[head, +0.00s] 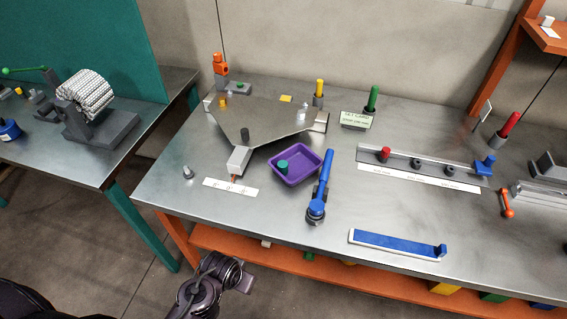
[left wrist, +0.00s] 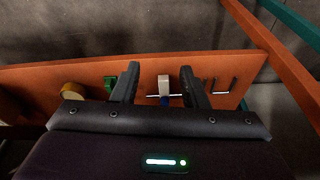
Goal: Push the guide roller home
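I cannot tell for sure which part is the guide roller. A grey block (head: 239,160) with an orange tip sits at that corner. A green cylinder (head: 282,166) is in the purple tray (head: 296,178). My left gripper (head: 243,279) is low, in front of the bench edge. In the left wrist view its two fingers (left wrist: 158,84) are apart with nothing seen held between them. My right gripper is not in view.
A rail (head: 425,162) with a red knob and dark knobs lies at right. A blue-handled tool (head: 322,185) stands beside the tray, and a blue-topped bar (head: 395,244) lies near the front edge. An orange shelf (head: 215,240) runs beneath. The bench's front left is mostly clear.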

